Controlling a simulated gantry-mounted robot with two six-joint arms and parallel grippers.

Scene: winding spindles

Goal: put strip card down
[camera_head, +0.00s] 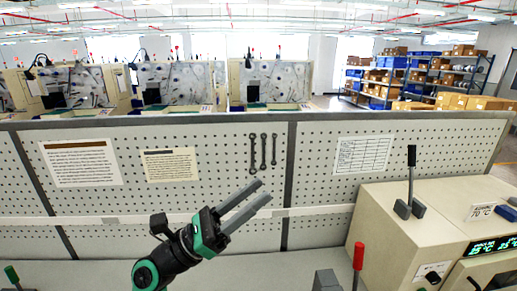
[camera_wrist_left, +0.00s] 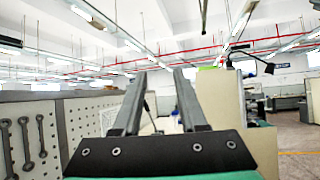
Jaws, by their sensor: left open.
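I cannot make out a strip card in either view. My left gripper (camera_head: 264,191) is raised in front of the pegboard, its two grey fingers apart and pointing up and to the right. In the left wrist view my left gripper (camera_wrist_left: 159,78) shows both fingers spread, with only the room beyond between them. It holds nothing. My right gripper is in neither view.
A perforated board (camera_head: 215,150) with paper notices and several wrenches (camera_head: 263,152) stands behind the worktop. A beige machine (camera_head: 385,235) with a black lever (camera_head: 411,172) and display fills the right. A red-handled lever (camera_head: 359,256) stands beside it.

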